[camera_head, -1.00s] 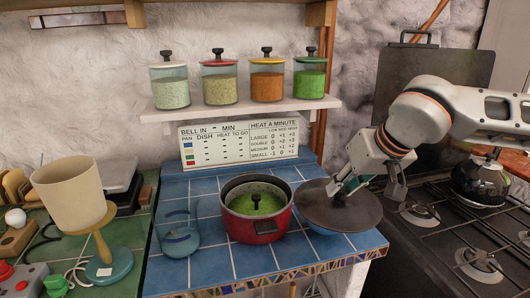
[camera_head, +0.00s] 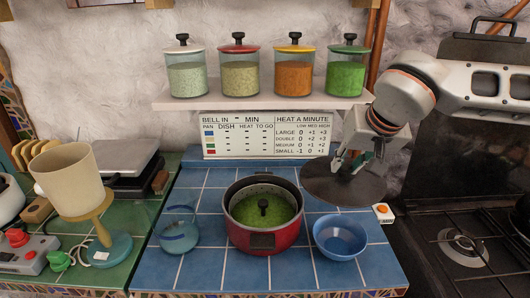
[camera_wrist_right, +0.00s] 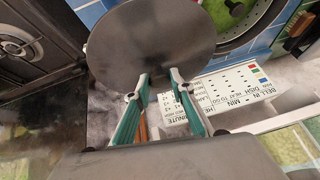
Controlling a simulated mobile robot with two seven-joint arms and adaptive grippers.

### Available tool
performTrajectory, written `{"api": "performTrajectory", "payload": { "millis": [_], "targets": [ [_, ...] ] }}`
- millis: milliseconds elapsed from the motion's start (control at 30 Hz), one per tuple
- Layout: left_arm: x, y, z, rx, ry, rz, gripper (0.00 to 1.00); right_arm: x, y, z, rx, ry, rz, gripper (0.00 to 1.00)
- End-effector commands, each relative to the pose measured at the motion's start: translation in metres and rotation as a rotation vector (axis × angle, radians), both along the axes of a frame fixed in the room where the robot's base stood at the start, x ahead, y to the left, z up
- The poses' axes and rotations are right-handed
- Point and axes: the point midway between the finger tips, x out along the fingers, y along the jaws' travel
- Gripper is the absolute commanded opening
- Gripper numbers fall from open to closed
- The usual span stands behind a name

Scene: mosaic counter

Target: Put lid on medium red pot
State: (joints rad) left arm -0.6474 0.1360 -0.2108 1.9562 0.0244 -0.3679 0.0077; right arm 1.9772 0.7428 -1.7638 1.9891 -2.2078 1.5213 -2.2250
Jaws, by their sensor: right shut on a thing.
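The red pot (camera_head: 285,238) stands on the blue tiled counter in the head view, with a green surface and a black knob (camera_head: 263,206) inside its rim. My right gripper (camera_head: 351,162) is shut on a dark round lid (camera_head: 338,188). It holds the lid right of the pot, apart from it and partly above a blue bowl. In the right wrist view the lid (camera_wrist_right: 150,40) spreads beyond the fingers (camera_wrist_right: 158,92), and part of the pot (camera_wrist_right: 232,22) shows at the top right. The exact grip point on the lid is unclear. My left gripper is out of view.
The blue bowl (camera_head: 340,240) stands right of the pot, and a blue glass jug (camera_head: 179,234) stands left. A lamp (camera_head: 75,185) is further left. A heat chart (camera_head: 262,135) and a shelf (camera_head: 262,103) with jars are behind. A stove (camera_head: 460,245) is at right.

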Motion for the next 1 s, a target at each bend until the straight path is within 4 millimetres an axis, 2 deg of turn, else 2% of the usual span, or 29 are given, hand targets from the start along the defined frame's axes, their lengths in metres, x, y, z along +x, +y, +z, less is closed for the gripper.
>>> {"api": "performTrajectory", "payload": {
  "millis": [33,300,500,700,1000],
  "targets": [
    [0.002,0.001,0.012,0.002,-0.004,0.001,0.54,0.004,0.022,0.009,-0.008,0.000,-0.018,0.00],
    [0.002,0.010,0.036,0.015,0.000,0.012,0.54,0.012,0.117,0.015,-0.009,-0.006,-0.173,0.00],
    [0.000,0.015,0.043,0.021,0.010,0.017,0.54,0.004,0.169,0.012,0.007,-0.016,-0.254,0.00],
    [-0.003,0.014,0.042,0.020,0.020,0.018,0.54,0.000,0.189,0.009,0.017,-0.021,-0.288,0.00],
    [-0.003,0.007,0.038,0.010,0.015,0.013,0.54,-0.001,0.190,-0.003,0.018,-0.021,-0.290,0.00]
  ]
}}
